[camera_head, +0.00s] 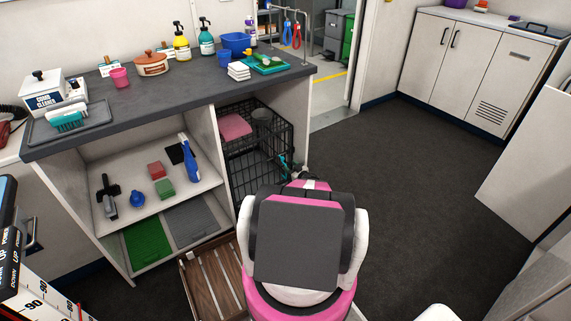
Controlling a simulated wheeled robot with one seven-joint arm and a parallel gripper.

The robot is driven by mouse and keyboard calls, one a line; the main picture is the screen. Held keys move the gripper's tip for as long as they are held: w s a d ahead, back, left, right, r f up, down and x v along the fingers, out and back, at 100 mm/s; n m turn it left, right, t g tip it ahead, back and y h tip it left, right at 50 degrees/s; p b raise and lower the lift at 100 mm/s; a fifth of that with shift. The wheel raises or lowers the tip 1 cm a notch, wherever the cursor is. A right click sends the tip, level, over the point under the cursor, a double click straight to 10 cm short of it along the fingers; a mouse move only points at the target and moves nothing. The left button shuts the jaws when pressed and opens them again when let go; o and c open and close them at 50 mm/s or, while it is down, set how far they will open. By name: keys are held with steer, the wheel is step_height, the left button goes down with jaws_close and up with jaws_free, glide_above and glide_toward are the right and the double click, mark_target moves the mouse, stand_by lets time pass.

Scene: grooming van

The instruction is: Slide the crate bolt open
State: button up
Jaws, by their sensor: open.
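A black wire crate (262,178) stands in the open bay under the right end of the dark counter, with a pink folded cloth and a dark round item in its upper part. A small teal part (283,164) shows at its right front side, low down; I cannot tell whether this is the bolt. No bolt can be made out clearly. My pink, white and grey arm fills the bottom middle and covers the area just in front of the crate's lower right. My gripper's fingers are not visible.
A slatted wooden platform (205,283) lies on the floor left of my arm. Shelves (165,210) with small tools adjoin the crate bay on the left. The counter (180,98) above carries bottles, pots and trays. Dark floor (410,190) is clear on the right.

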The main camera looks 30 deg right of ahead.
steer(key=shift+s+d, duration=0.1)
steer(key=shift+s, duration=0.9)
